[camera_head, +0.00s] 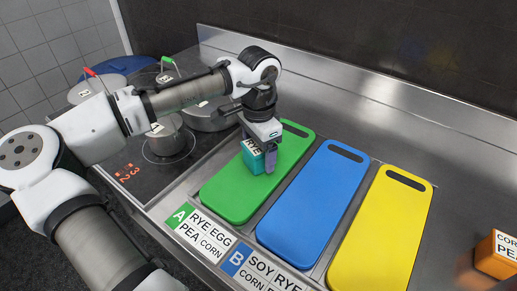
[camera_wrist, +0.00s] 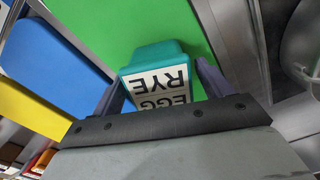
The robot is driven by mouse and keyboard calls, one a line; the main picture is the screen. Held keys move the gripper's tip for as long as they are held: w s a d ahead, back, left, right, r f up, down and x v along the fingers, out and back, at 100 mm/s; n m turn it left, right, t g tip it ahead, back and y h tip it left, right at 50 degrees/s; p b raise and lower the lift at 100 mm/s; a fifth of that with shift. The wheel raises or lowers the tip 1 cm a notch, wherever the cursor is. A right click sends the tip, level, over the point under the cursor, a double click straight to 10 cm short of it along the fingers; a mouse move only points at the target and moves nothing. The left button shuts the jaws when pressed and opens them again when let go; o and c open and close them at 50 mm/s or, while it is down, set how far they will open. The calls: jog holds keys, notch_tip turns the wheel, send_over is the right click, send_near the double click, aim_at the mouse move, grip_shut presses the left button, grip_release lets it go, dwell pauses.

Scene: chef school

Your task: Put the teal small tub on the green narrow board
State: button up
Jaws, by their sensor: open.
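The teal small tub (camera_head: 252,158) has a white label and sits at the left part of the green narrow board (camera_head: 233,205). In the wrist view the tub (camera_wrist: 156,55) is between the two fingers, with a label reading EGG RYE, and the green board (camera_wrist: 110,20) is behind it. My gripper (camera_head: 262,165) is open and is down around the tub, with a finger on either side. Whether the fingers touch the tub cannot be told. The tub's underside is hidden.
A blue board (camera_head: 315,205) and a yellow board (camera_head: 385,230) lie to the right. Labels A (camera_head: 205,232) and B (camera_head: 262,272) are in front. Pots (camera_head: 165,135) stand on the stove at left. An orange tub (camera_head: 497,255) is at the far right.

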notch_tip(320, 180, up, 12)
jog(key=b, duration=0.1)
jog(key=shift+b, duration=0.4)
jog(key=shift+r, duration=0.1)
